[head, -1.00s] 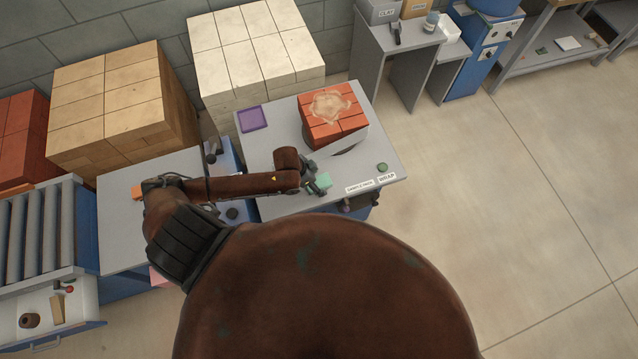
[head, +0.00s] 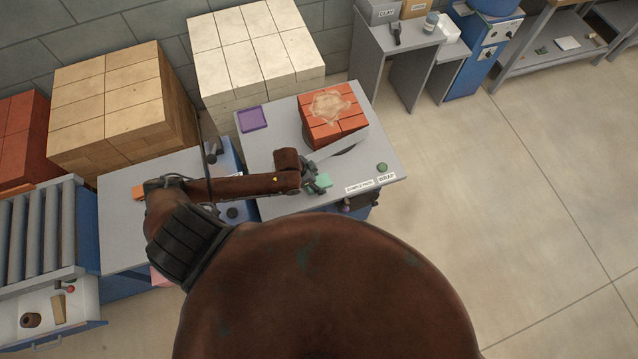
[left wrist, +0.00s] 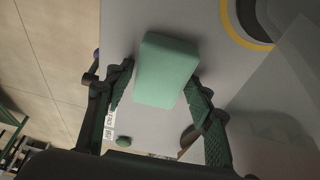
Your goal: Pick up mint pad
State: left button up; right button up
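The mint pad (head: 324,180) is a small pale green block lying on the grey table near its front edge, left of the labels. In the left wrist view the mint pad (left wrist: 166,70) shows as a rounded rectangular block. My left gripper (head: 313,178) is low at the pad. In the left wrist view my left gripper (left wrist: 162,82) has its fingers apart, one on each side of the pad. A small gap shows at the left finger; I cannot tell whether the right finger touches. My right gripper is not in view.
A red brick stack (head: 333,112) stands behind the pad, with a pale flat panel (head: 340,147) at its front. A green button (head: 382,167) is at the right. Stacked pale blocks (head: 255,50) stand behind the table.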

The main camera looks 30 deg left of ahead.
aim_at(322, 181)
pick_arm(q)
jog(key=c, duration=0.6)
jog(key=shift+r+b, duration=0.35)
jog(key=shift+r, duration=0.05)
notch_tip(322, 181, up, 3)
jog(key=shift+r, duration=0.15)
jog(key=s+r, duration=0.3)
jog(key=s, duration=0.1)
jog(key=s+r, duration=0.3)
jog(key=s, duration=0.2)
jog(key=s+d+r, duration=0.1)
jog(key=s+r, duration=0.2)
jog(key=s, duration=0.2)
jog(key=shift+d+r, duration=0.1)
jog(key=shift+r, duration=0.1)
